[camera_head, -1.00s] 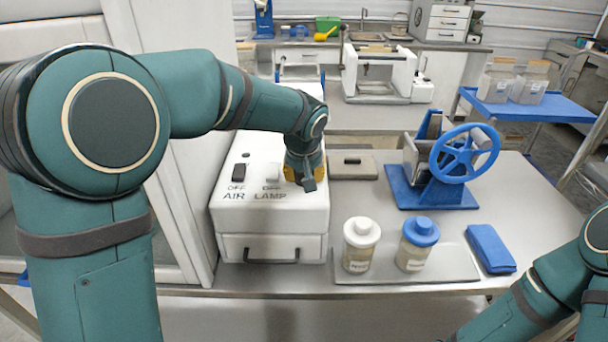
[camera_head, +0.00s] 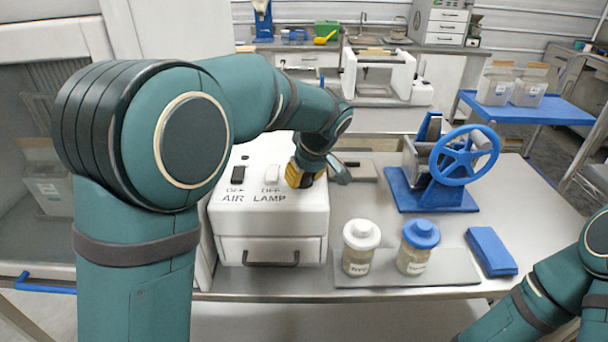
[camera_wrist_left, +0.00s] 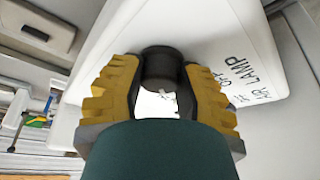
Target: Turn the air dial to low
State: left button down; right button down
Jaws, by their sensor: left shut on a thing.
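The white control box (camera_head: 268,219) stands on the left of the bench, with AIR and LAMP labels, a black switch (camera_head: 238,174) and a white switch (camera_head: 272,174). My left gripper (camera_head: 304,178) is at the box's right side and hides the dial in the head view. In the left wrist view, its yellow-padded fingers (camera_wrist_left: 163,80) are shut on a dark round dial (camera_wrist_left: 162,64), one on each side. The dial's pointer and scale cannot be made out. My right arm shows at the lower right; its gripper is out of view.
A white-lidded jar (camera_head: 360,248) and a blue-lidded jar (camera_head: 417,247) stand on a grey mat (camera_head: 460,268) right of the box. A blue-wheeled device (camera_head: 432,199) stands behind.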

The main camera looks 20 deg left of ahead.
pick_arm(q)
jog(key=shift+f, duration=0.1)
dwell(0.3)
jog(key=c, duration=0.6)
grip_release()
jog(key=shift+o, duration=0.2)
jog(key=v, duration=1.2)
jog(key=shift+w+a, duration=0.1)
